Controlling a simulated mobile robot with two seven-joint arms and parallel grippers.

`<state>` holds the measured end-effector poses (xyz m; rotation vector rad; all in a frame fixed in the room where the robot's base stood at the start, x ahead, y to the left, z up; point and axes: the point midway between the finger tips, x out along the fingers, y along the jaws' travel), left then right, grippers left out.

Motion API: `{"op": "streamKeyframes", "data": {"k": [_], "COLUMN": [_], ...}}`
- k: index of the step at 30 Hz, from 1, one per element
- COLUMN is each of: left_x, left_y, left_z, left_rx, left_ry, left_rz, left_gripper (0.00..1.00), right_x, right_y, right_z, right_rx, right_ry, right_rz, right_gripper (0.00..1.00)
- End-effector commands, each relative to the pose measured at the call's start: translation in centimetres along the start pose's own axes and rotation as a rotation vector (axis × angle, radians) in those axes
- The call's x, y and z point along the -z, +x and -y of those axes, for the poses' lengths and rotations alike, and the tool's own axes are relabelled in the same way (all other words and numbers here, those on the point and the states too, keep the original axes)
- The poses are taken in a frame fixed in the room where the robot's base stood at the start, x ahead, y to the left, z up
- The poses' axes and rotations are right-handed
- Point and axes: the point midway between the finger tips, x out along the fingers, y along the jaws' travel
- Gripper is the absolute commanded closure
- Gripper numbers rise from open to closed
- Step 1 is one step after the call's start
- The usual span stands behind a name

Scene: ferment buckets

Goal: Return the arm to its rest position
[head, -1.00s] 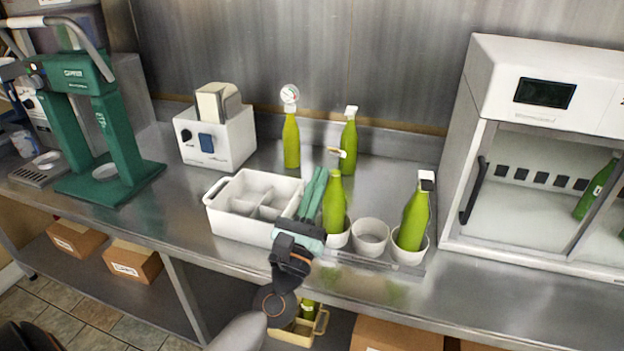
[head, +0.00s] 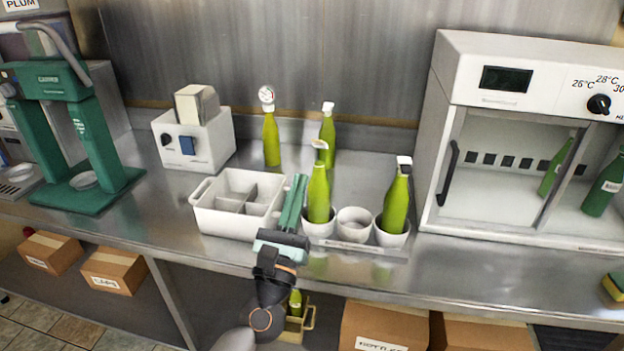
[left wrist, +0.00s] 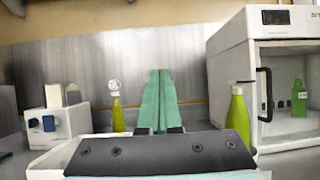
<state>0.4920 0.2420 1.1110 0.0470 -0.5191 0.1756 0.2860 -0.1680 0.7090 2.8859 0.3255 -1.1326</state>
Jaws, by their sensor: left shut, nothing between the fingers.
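My left gripper (head: 293,203) is shut and empty. Its teal fingers sit over the counter's front part, between the white divided bin (head: 237,203) and the green bottle in the left cup (head: 318,192). In the left wrist view the shut fingers (left wrist: 158,98) point forward, with a green bottle (left wrist: 239,112) to their right and a bottle with a gauge (left wrist: 117,110) to their left. My right gripper is in neither view.
A rack of three white cups (head: 354,223) holds bottles left and right; its middle cup is empty. Two bottles (head: 327,135) stand behind. A white cabinet (head: 500,150) is at right, a toaster-like device (head: 195,140) and green press (head: 85,130) at left. Boxes (head: 385,325) lie below.

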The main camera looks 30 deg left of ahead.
Motion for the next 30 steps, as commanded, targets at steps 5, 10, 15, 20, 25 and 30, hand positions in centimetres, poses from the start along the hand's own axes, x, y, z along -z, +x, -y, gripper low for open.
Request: {"op": "streamKeyframes", "data": {"k": [5,10,15,20,25,30], "left_x": [0.1,1.8,6.9,13.1,18.7,21.4], "left_y": [-0.1,-1.7,-7.3,-15.6,-26.1,-34.2], "left_z": [0.0,1.4,4.9,7.2,6.9,4.9], "left_rx": [0.002,0.082,0.351,0.736,1.231,1.639], "left_ry": [0.006,0.244,0.88,1.525,2.081,2.374], "left_rz": [-0.001,-0.035,-0.083,-0.043,0.149,0.425], "left_gripper": [1.0,1.0,1.0,1.0,1.0,1.0], "right_x": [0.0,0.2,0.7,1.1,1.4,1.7], "right_y": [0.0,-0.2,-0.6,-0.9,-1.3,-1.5], "right_z": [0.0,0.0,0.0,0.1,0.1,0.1], "right_rx": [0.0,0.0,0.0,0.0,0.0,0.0], "right_ry": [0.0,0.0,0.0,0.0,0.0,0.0], "right_rz": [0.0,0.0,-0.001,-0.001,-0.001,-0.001], "right_gripper": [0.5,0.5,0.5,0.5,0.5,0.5]}}
